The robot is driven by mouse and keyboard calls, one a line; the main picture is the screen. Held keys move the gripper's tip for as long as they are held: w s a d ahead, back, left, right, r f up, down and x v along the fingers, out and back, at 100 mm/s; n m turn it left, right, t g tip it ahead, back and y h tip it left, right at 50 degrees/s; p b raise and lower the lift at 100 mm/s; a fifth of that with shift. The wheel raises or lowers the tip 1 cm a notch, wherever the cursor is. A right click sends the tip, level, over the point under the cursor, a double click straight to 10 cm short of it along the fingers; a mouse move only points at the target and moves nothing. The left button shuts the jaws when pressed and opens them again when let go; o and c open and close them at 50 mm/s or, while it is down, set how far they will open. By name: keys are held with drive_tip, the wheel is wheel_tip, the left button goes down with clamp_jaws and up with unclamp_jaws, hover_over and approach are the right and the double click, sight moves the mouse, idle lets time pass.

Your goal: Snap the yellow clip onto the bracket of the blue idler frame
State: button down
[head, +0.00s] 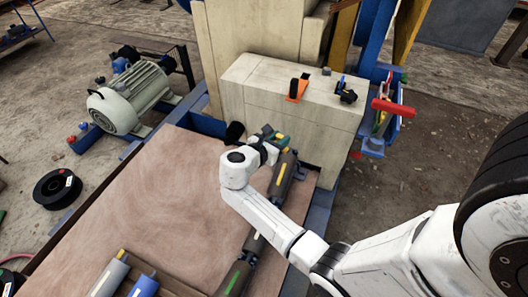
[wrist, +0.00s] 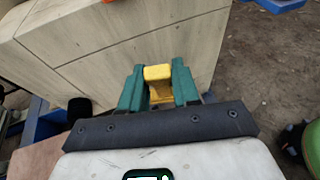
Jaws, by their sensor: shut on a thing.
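My gripper (head: 274,138) is over the far right corner of the brown table. In the wrist view its green fingers (wrist: 158,88) are shut on the yellow clip (wrist: 158,73), which shows between them. The clip is mostly hidden by the fingers and wrist in the head view. Dark rollers (head: 284,178) with coloured stripes lie in a row along the table's right side, just below my gripper. Blue framing (head: 321,212) runs beside them; I cannot tell whether it is the idler frame. I cannot make out its bracket.
A pale wooden block (head: 285,110) stands close behind my gripper, with an orange tool (head: 298,88) on top. A blue holder with a red bar (head: 393,108) is at its right. A motor (head: 132,98) stands at left. The brown table's middle (head: 165,205) is clear.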

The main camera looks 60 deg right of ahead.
drive_tip(key=shift+s+d+f+n+t+h+b, duration=0.75)
drive_tip(key=shift+d+f+n+t+h+b, duration=0.15)
drive_tip(key=shift+t+h, duration=0.2)
drive_tip(key=shift+s+d+f+n+t+h+b, duration=0.1)
drive_tip(key=shift+d+f+n+t+h+b, duration=0.15)
drive_tip(key=shift+d+n+t+h+b, duration=0.4)
drive_tip(key=shift+a+r+t, duration=0.1)
drive_tip(key=shift+a+t, duration=0.15)
drive_tip(key=shift+d+f+b, duration=0.45)
drive_tip(key=shift+f+b, duration=0.35)
drive_tip(key=shift+f, duration=0.1)
drive_tip(key=shift+d+f+b, duration=0.45)
drive_tip(key=shift+f+b, duration=0.3)
drive_tip(key=shift+f, duration=0.1)
drive_tip(key=shift+d+f+b, duration=0.45)
drive_tip(key=shift+f+b, duration=0.35)
drive_tip(key=shift+f, duration=0.1)
drive_tip(key=shift+d+f+b, duration=0.4)
drive_tip(key=shift+f+b, duration=0.2)
drive_tip(key=shift+f, duration=0.1)
drive_tip(key=shift+d+f+b, duration=0.35)
drive_tip(key=shift+f+b, duration=0.2)
drive_tip(key=shift+f, duration=0.15)
drive_tip(key=c, duration=0.7)
unclamp_jaws()
drive_tip(key=shift+c, duration=0.2)
